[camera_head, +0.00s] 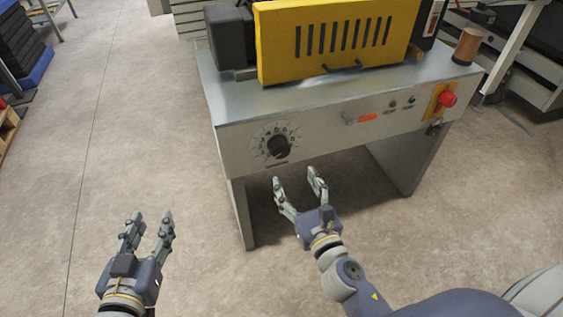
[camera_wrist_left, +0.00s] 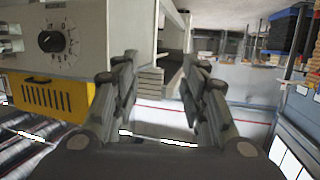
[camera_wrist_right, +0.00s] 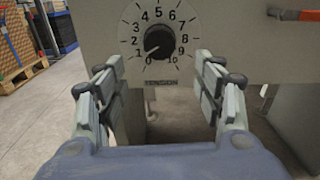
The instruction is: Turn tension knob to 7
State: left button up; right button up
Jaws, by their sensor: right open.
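The tension knob (camera_head: 278,147) is a round black dial on the machine's pale front panel. In the right wrist view the knob (camera_wrist_right: 159,42) sits inside a printed scale from 0 to 10, with the label TENSION below. Its light mark points to the lower left, near 0. My right gripper (camera_head: 296,176) is open and empty, just below and in front of the knob, not touching it. The knob also shows in the left wrist view (camera_wrist_left: 52,41), upside down. My left gripper (camera_head: 152,214) is open and empty above the floor, left of the machine.
The panel also carries an orange-red handle (camera_head: 367,117) and a red emergency button (camera_head: 447,99) on yellow. A yellow slotted cover (camera_head: 335,42) stands on top. The machine's leg (camera_head: 241,213) is left of the open space underneath.

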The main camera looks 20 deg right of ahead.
aim_at(282, 152)
jog(key=w, duration=0.2)
jog(key=w+r, duration=0.1)
jog(key=w, duration=0.2)
jog(key=shift+w+a, duration=0.1)
jog(key=shift+w, duration=0.05)
jog(key=w, duration=0.3)
jog(key=shift+w+f, duration=0.1)
jog(key=shift+w, duration=0.2)
pick_arm(q)
jog(key=shift+w+d+r+t, duration=0.1)
jog(key=shift+r+t, duration=0.4)
jog(key=shift+r, duration=0.55)
pick_arm(e)
jog(key=shift+w+a, duration=0.1)
jog(key=shift+w, duration=0.85)
jog(key=shift+c, duration=0.4)
jog(key=c, duration=1)
